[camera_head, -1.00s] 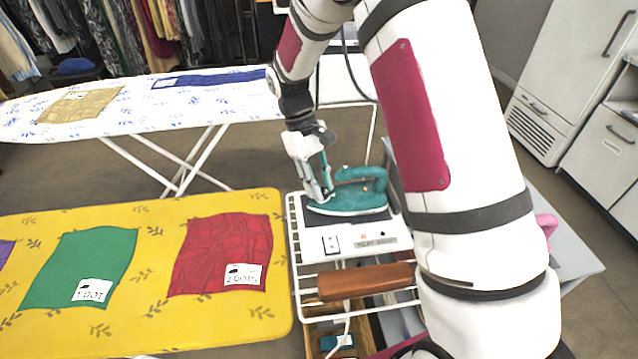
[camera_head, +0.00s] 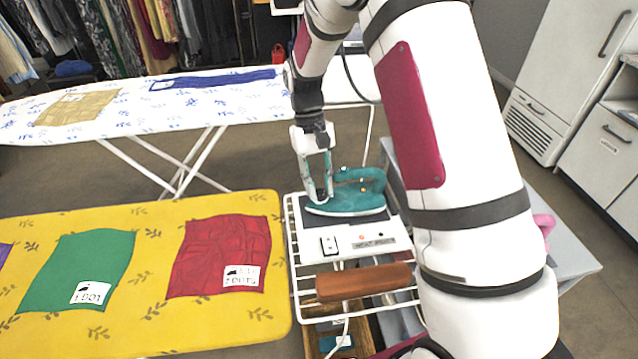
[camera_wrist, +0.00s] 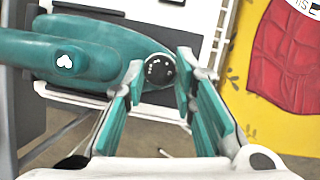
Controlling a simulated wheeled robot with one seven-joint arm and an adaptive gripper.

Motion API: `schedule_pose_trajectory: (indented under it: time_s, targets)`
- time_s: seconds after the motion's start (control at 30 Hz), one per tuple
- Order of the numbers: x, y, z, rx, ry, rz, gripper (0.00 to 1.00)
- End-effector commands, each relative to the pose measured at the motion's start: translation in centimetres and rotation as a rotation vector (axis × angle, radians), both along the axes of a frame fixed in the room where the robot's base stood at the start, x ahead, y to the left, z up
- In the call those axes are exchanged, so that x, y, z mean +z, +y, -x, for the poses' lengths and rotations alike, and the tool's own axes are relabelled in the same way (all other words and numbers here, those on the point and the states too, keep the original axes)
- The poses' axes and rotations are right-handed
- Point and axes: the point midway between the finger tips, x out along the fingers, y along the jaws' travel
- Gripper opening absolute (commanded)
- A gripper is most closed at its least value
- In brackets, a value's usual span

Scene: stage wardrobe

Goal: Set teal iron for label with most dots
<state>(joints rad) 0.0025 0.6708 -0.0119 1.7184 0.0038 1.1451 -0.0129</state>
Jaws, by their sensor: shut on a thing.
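The teal iron (camera_head: 362,190) sits flat on the dark plate of a white station (camera_head: 365,238) marked "HEAT" something. In the wrist view, the teal iron (camera_wrist: 110,40) carries a round black dial (camera_wrist: 159,70) with small white marks, too small to read. My gripper (camera_head: 320,196) reaches down to the left end of the iron. In the wrist view, my gripper (camera_wrist: 158,76) has its two fingers closed on either side of the dial. A green cloth (camera_head: 85,262) has a label (camera_head: 90,293) reading about "1 DOT". A red cloth (camera_head: 222,245) has a label (camera_head: 243,277) with smaller, unclear print.
The cloths lie on a yellow patterned board (camera_head: 150,325). Behind stands a white-and-blue ironing board (camera_head: 130,115) with tan and blue cloths. A brown roll (camera_head: 362,282) lies on the white wire rack in front of the station. White cabinets stand at the right.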

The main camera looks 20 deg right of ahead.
Motion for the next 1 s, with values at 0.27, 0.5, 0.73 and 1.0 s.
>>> schedule_pose_trajectory:
  time_s: [0.27, 0.5, 0.73, 1.0]
  targets:
    - [0.0, 0.0, 0.0, 0.0, 0.0, 0.001, 0.41]
    - [0.0, 0.0, 0.0, 0.001, 0.0, 0.001, 0.45]
    - [0.9, 0.0, -0.5, 0.001, -0.003, 0.001, 0.45]
    - [5.7, 0.0, -2.5, 0.001, -0.005, 0.001, 0.45]
